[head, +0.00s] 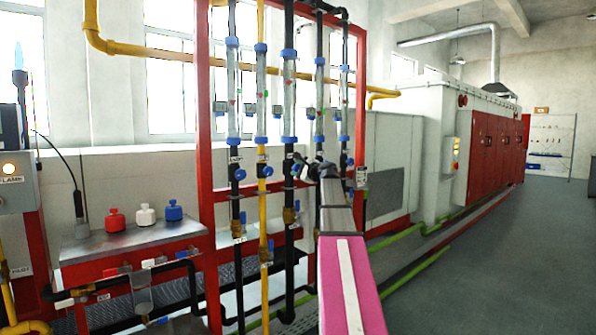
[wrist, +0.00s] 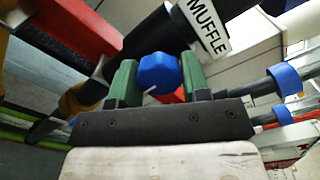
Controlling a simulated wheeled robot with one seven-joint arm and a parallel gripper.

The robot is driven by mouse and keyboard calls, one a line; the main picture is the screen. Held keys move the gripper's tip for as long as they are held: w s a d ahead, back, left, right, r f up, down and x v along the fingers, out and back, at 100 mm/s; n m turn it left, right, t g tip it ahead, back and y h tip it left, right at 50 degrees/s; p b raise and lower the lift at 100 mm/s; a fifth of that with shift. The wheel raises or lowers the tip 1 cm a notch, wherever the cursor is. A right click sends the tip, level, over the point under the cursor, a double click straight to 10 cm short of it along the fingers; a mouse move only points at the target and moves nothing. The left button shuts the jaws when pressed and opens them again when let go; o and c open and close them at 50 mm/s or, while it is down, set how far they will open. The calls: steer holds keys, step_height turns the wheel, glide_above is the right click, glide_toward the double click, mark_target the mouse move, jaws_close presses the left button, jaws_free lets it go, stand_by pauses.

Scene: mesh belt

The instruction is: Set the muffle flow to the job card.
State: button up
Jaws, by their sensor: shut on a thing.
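In the wrist view, my gripper (wrist: 157,80) has its two green fingers on either side of a blue valve knob (wrist: 160,70). It is shut on this knob, which has a small white mark on its lower left edge. A white label reading MUFFLE (wrist: 205,28) is on the black pipe right beside the knob. In the head view, my gripper (head: 312,170) reaches the flow-meter rack just below the tubes, and my arm hides the knob there. Glass flow tubes (head: 289,95) with blue end fittings stand upright in the rack. Their float readings are too small to tell. I cannot make out a job card.
The red rack frame (head: 205,130) surrounds black and yellow pipes (head: 263,215) close to my gripper. A bench (head: 130,243) with red, white and blue bottles stands at left. The white and red furnace (head: 470,140) runs back at right. The grey floor (head: 500,250) is clear.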

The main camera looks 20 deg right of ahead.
steer(key=shift+n, duration=0.5)
steer(key=o, duration=0.9)
steer(key=shift+o, duration=0.2)
steer(key=v, duration=1)
steer(key=shift+s, duration=0.4)
steer(key=shift+d, duration=0.1)
